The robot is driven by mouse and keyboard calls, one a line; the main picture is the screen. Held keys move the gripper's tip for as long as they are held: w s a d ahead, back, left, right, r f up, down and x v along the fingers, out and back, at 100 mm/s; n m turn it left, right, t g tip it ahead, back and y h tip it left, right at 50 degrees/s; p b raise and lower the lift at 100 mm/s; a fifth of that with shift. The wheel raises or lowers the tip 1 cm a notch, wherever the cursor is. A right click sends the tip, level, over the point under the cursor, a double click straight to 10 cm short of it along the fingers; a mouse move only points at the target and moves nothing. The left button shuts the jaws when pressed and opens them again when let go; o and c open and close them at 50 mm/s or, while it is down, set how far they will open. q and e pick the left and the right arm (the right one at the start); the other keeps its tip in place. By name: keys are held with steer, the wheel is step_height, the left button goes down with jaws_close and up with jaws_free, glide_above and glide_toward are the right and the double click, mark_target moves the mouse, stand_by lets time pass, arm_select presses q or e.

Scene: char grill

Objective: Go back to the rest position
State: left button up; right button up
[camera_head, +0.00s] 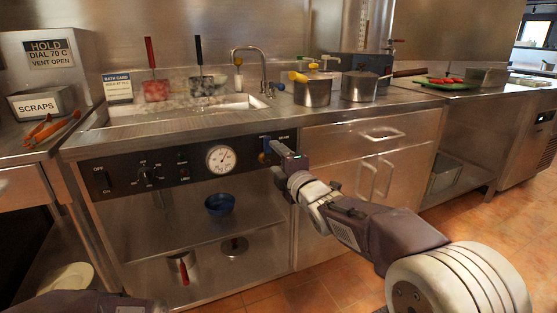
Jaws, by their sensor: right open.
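My right arm reaches in from the lower right. The jaws are open and hold nothing that I can see. Of my left arm only a dark link shows at the bottom left edge; its gripper is out of view.
The steel counter (150,128) has a basin (220,104) with red and dark baskets, a faucet (262,70) and two pots (312,92). A blue bowl (219,204) sits on the shelf below. Tiled floor (470,220) is clear at right.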

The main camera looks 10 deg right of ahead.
steer(key=shift+s+d, duration=0.2)
steer(key=shift+s, duration=0.45)
